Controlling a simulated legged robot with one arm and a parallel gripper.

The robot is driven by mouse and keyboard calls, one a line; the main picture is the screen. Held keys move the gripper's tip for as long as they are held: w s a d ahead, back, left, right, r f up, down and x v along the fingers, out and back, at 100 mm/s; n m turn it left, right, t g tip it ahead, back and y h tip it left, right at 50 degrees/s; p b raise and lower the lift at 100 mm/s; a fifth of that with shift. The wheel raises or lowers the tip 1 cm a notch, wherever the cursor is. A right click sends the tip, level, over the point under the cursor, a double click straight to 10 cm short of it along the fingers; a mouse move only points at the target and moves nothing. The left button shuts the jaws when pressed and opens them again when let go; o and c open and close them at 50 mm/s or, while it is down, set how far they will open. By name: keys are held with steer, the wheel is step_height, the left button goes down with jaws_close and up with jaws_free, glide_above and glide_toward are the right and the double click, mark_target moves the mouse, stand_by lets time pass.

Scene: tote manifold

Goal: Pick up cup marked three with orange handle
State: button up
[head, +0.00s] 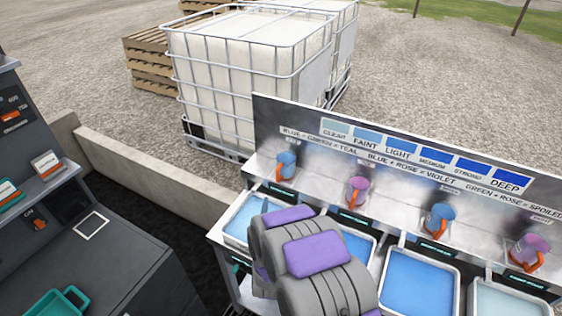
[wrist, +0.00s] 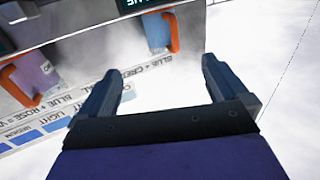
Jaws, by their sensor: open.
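Several cups with orange handles stand in a row on the metal ledge. In the head view they are, from the left, a blue cup (head: 285,164), a pink cup (head: 358,188), another blue cup (head: 440,219) and a pink-purple cup (head: 530,250). I cannot read a number on any of them, so I cannot tell which is marked three. My gripper (wrist: 156,75) is open and empty in the wrist view. There, upside down, a blue cup (wrist: 155,32) and a purple cup (wrist: 38,70) lie beyond the fingers, apart from them. My arm hides the fingers in the head view.
Trays of bluish liquid (head: 418,282) sit in front of the ledge. A colour-chart panel (head: 400,150) stands behind the cups. A caged white tank (head: 245,75) stands behind at the left. A dark bench (head: 110,250) with a teal tote (head: 62,302) is at the left.

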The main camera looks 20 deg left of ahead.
mark_target(285, 170)
steer(key=b+x, duration=0.1)
steer(key=x, duration=1.1)
steer(key=shift+s+a+f, duration=0.1)
steer(key=shift+a+f, duration=0.05)
steer(key=shift+w+a+b, duration=0.1)
steer(key=shift+w+b, duration=0.35)
steer(key=shift+w, duration=0.25)
steer(key=x, duration=0.4)
steer(key=shift+r+b, duration=0.3)
steer(key=shift+b, duration=0.1)
steer(key=c, duration=1.1)
